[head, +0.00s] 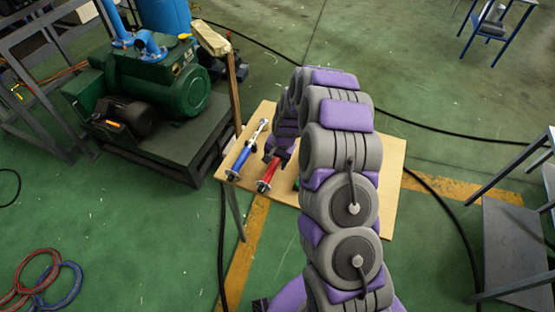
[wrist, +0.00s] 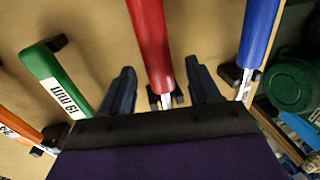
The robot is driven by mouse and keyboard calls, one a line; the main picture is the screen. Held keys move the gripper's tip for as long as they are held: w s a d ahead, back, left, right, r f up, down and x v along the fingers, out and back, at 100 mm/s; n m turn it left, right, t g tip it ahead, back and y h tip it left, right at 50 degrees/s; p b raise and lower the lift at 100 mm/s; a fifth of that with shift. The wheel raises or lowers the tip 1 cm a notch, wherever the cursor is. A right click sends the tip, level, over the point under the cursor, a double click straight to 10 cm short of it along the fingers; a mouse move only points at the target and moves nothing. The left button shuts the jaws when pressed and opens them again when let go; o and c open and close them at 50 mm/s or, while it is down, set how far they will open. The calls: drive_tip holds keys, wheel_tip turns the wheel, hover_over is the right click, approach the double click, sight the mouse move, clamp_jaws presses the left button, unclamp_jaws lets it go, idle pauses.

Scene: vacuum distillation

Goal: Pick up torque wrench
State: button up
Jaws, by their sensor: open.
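Several coloured-handled tools lie on a light wooden board (head: 379,170). A red-handled tool (wrist: 150,38) runs between the two dark fingers of my gripper (wrist: 162,68) in the wrist view. The fingers are open, with a gap on each side of it. The red tool (head: 265,180) also shows in the head view, its upper part hidden by my gripper. A blue-handled tool (wrist: 259,32) with a silver shaft is to the right in the wrist view; the head view shows it (head: 240,160) left of the red one. I cannot tell for certain which is the torque wrench.
A green-handled tool marked 19 mm (wrist: 55,80) and an orange-handled one (wrist: 15,125) lie to the left in the wrist view. Small dark holders (wrist: 230,75) rise from the board. A green pump (head: 170,80) stands left of the board; black cables (head: 440,190) cross the floor.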

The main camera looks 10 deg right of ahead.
drive_tip(key=shift+a+f, duration=0.15)
drive_tip(key=shift+f, duration=0.6)
drive_tip(key=shift+r, duration=0.1)
drive_tip(key=shift+w, duration=0.1)
clamp_jaws()
